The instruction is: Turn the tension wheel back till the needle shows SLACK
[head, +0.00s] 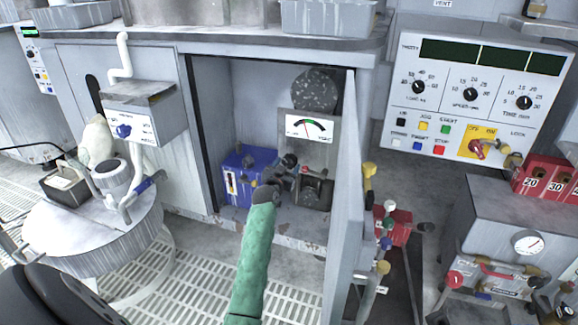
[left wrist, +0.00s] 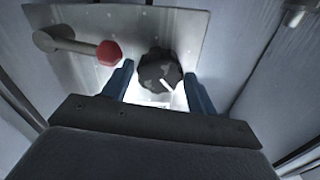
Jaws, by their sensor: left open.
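The tension wheel (left wrist: 158,70) is a dark, lobed knob with a white mark, on a grey plate in the left wrist view. My left gripper (head: 289,171) reaches into the open cabinet in the head view. Its blue fingers are open, one on each side of the wheel; I cannot tell whether they touch it. In the head view the wheel is not clearly seen behind the gripper. The gauge (head: 309,126) is a white dial with a coloured arc, above the gripper. Its needle stands near the middle; the lettering is too small to read. My right gripper is not in view.
A lever with a red knob (left wrist: 108,53) sticks out left of the wheel. A blue box (head: 245,178) stands left inside the cabinet, and a dark round pad (head: 315,90) is behind the gauge. The open cabinet door (head: 347,210) bounds the right side.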

